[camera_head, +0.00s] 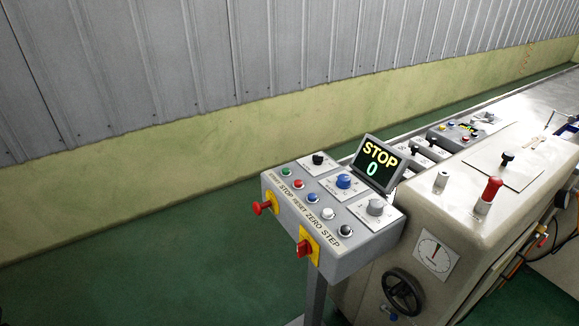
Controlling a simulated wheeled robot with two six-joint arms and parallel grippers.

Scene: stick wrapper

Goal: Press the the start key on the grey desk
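The grey desk (345,263) is a sloped control box on a post, right of the picture's middle. A row of small buttons runs along its front edge. The green button (286,173) is at the row's far left end, above the first printed word, which is hard to read. After it come a red button (298,184), a blue button (312,197), a white button (327,213) and a black button (345,230). The display (379,163) behind reads STOP and 0. Neither of my grippers is in view.
Red controls on yellow plates stick out from the desk's front, left (262,207) and right (304,248). Knobs sit behind the button row. A beige machine (440,215) with a black handwheel (403,292) stands at right. Green floor (170,260) is open at left.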

